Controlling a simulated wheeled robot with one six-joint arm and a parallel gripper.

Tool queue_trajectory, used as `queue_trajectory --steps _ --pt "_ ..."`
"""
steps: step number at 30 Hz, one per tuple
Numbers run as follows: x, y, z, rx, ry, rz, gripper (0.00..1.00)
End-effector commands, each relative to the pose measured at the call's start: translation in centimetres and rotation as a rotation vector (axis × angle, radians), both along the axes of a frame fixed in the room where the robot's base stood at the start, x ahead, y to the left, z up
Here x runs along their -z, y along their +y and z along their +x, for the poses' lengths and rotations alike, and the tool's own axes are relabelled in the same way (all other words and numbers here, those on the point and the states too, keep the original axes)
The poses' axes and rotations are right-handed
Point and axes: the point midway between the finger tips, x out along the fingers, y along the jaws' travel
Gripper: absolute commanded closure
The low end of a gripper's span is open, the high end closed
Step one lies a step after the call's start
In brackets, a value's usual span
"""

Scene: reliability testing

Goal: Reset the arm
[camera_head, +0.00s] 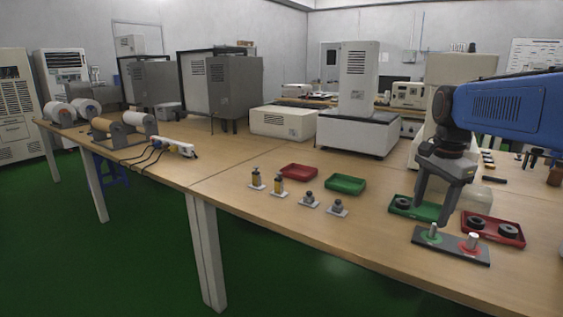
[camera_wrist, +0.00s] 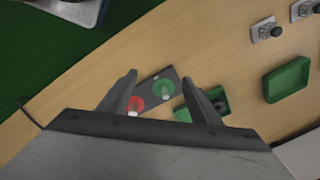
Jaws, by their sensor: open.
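My blue arm (camera_head: 508,108) reaches in from the right in the head view. My gripper (camera_head: 443,208) points down over the table, above a dark base plate (camera_head: 420,238) with two upright pegs, one on a green ring and one on a red ring. In the wrist view my gripper (camera_wrist: 165,95) has its two fingers spread with nothing between them. The plate (camera_wrist: 150,84) with its green and red rings lies below and beyond the fingertips.
A green tray (camera_head: 427,212) and a red tray (camera_head: 509,241) hold dark rings beside the plate. An empty red tray (camera_head: 299,172) and green tray (camera_head: 345,184) lie left, near several small parts (camera_head: 309,200). White machines (camera_head: 358,132) stand behind. The table's front middle is clear.

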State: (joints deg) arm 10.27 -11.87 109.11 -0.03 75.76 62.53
Motion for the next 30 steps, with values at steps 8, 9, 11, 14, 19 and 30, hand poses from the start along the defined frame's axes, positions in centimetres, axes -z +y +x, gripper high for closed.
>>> queue_trajectory --steps 8,9,11,14,19,30 --pt "2.7 3.5 -7.4 -0.384 -0.082 -0.069 0.42" --pt "3.2 3.9 -8.5 -0.439 -0.093 -0.08 0.42" --pt "4.1 4.5 -10.0 -0.52 -0.108 -0.099 0.42" --pt "5.7 5.4 -12.4 -0.656 -0.135 -0.132 0.42" --pt "8.7 6.6 -16.4 -0.885 -0.179 -0.197 0.42" --pt "13.8 7.9 -21.6 -1.214 -0.236 -0.311 0.42"
